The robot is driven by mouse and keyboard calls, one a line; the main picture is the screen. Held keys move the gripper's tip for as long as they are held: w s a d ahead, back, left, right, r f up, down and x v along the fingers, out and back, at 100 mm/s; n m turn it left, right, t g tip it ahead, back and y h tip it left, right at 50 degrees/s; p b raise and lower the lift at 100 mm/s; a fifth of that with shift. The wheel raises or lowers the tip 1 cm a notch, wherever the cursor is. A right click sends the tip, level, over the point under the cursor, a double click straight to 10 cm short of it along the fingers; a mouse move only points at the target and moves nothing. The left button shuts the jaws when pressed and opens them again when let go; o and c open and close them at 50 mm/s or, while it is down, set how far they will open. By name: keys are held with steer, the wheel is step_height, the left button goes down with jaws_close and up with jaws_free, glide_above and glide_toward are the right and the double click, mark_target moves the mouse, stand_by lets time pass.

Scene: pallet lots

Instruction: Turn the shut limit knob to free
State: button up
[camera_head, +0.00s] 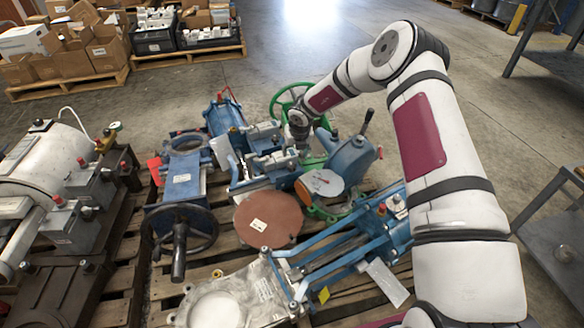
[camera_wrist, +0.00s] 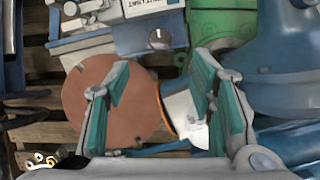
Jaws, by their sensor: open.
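In the wrist view a small round dark knob (camera_wrist: 160,39) sits on the face of a blue-grey box. A white label (camera_wrist: 150,6) with partly cut-off lettering, seeming to end in "LIMIT", is above it. The knob has a small light mark, too small to read its setting surely. My gripper (camera_wrist: 162,62) is open and empty, with teal pads on both sides; the knob appears between and beyond the fingertips, apart from them. In the head view my gripper (camera_head: 302,146) is small over the blue valve equipment, and the knob cannot be made out there.
A brown round disc (camera_wrist: 105,100) lies below left of the knob, and a green casting (camera_wrist: 222,22) is to its right. In the head view a green handwheel (camera_head: 288,97), a blue lever unit (camera_head: 352,158) and a black handwheel (camera_head: 180,236) crowd the wooden pallet.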

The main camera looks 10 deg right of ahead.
mark_target(292, 166)
steer(key=b+x, duration=0.5)
steer(key=x, duration=0.7)
steer(key=shift+w, duration=0.1)
steer(key=c, duration=1.1)
